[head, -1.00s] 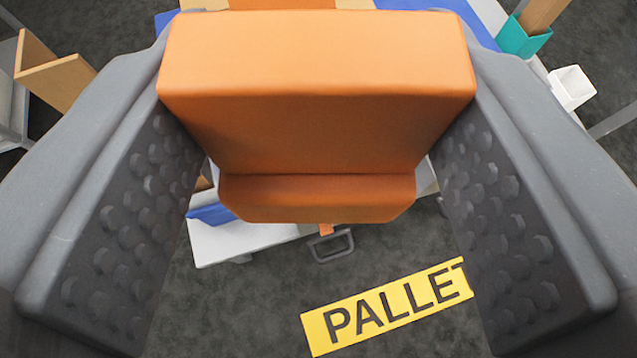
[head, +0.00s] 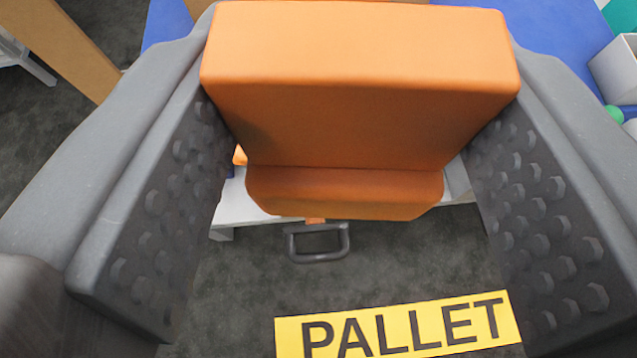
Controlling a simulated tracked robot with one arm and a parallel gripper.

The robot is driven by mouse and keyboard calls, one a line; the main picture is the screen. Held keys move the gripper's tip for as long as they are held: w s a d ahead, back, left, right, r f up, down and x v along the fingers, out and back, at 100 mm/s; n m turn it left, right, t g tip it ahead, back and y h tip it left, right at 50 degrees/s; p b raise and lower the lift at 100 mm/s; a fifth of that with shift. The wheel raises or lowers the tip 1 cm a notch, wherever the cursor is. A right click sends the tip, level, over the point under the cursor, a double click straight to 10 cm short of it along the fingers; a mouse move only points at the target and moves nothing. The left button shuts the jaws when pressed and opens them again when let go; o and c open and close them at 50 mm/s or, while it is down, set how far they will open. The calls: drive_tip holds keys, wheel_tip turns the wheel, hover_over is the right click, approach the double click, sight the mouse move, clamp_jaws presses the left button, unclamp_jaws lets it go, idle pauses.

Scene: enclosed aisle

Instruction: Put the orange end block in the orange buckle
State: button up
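A large orange block (head: 345,120) with a stepped lower end fills the middle of the head view. My gripper (head: 360,110) is shut on it, with a dark studded finger pad against each side. Below the block, a dark grey looped buckle (head: 318,257) hangs over the floor from a short orange piece (head: 315,220) at the edge of a white surface. The block hides most of what lies behind it. A small orange bit (head: 240,155) shows beside the left finger; I cannot tell what it belongs to.
A blue surface (head: 560,40) lies behind the block, with a white box (head: 615,70) at right. A tan board (head: 65,45) leans at upper left. A white ledge (head: 240,208) runs below the block. A yellow PALLET sign (head: 400,325) is on the dark, clear carpet.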

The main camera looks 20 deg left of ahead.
drive_tip(key=s+f+n+y+b, duration=0.1)
drive_tip(key=s+f, duration=0.2)
drive_tip(key=f, duration=0.6)
drive_tip(key=s+f+n+y, duration=0.1)
drive_tip(key=s+f, duration=0.2)
drive_tip(key=f, duration=0.6)
drive_tip(key=w+a+b, duration=0.1)
drive_tip(key=w, duration=0.3)
drive_tip(key=w+a+f+b, duration=0.1)
drive_tip(key=w+a, duration=0.1)
drive_tip(key=w, duration=0.3)
drive_tip(key=w+a+b, duration=0.1)
drive_tip(key=w+b, duration=0.1)
drive_tip(key=w, duration=0.3)
drive_tip(key=shift+w+a+f, duration=0.15)
drive_tip(key=shift+w+f, duration=0.05)
drive_tip(key=shift+f, duration=0.05)
drive_tip(key=shift+w, duration=0.1)
drive_tip(key=shift+f+b, duration=0.7)
drive_tip(key=shift+f, duration=1)
drive_tip(key=shift+f, duration=0.1)
drive_tip(key=o, duration=0.7)
